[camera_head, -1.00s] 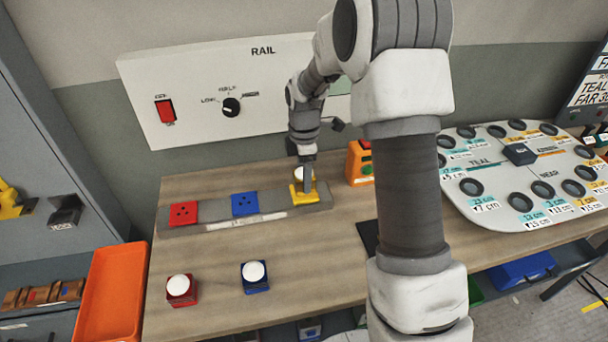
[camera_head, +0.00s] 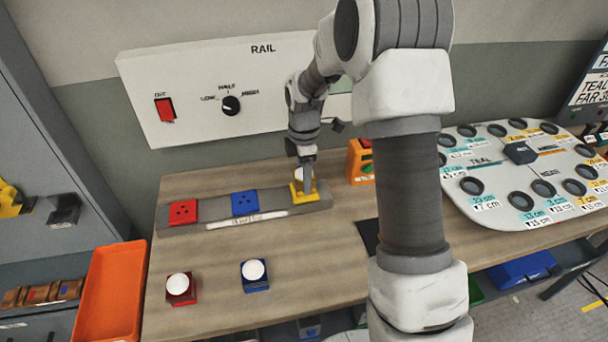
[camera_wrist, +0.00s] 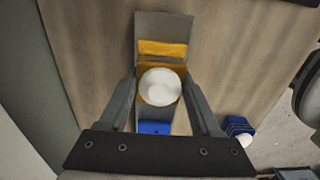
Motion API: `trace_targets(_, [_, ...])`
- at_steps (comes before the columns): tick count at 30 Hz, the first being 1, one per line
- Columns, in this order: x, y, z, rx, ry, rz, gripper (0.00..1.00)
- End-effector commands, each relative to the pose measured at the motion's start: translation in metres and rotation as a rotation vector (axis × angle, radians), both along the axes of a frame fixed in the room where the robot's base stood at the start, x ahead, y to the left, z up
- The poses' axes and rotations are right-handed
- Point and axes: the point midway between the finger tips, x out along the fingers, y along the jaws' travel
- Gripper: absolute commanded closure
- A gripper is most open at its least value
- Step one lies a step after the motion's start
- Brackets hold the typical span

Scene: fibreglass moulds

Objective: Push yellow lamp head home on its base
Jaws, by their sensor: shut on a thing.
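The yellow lamp head (camera_wrist: 160,87) has a white dome and a yellow square body. It is between the two fingers of my gripper (camera_wrist: 162,100), which is shut on it. In the head view my gripper (camera_head: 304,172) is at the right end of the grey rail strip, and the yellow base (camera_head: 304,196) is just under it. The wrist view shows a yellow edge of the base (camera_wrist: 162,48) beyond the head. The head is at or just above the base; whether it is fully seated cannot be told, as the fingers hide part of the contact.
The grey strip (camera_head: 212,212) also bears a red base (camera_head: 183,212) and a blue base (camera_head: 245,203). A red lamp head (camera_head: 180,289) and a blue lamp head (camera_head: 255,275) stand in front on the table. An orange box (camera_head: 359,162) stands right of my gripper.

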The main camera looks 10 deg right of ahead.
Motion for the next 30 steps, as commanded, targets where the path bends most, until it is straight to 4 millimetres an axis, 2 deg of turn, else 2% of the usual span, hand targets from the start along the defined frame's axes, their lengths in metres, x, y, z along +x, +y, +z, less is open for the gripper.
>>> trace_targets(8, [0.000,0.000,-0.006,0.000,0.000,0.000,0.84])
trace_targets(9, [0.000,0.000,-0.006,0.000,0.000,0.000,0.32])
trace_targets(14, [0.000,0.000,-0.006,0.000,0.000,0.000,0.03])
trace_targets(15, [0.000,0.000,-0.006,0.000,0.000,0.000,0.00])
trace_targets(23, [0.000,0.000,-0.004,0.000,-0.001,0.000,0.00])
trace_targets(26, [0.001,0.000,0.005,0.000,-0.004,-0.001,0.00])
trace_targets(30, [0.001,-0.001,0.030,0.000,-0.006,-0.002,0.00])
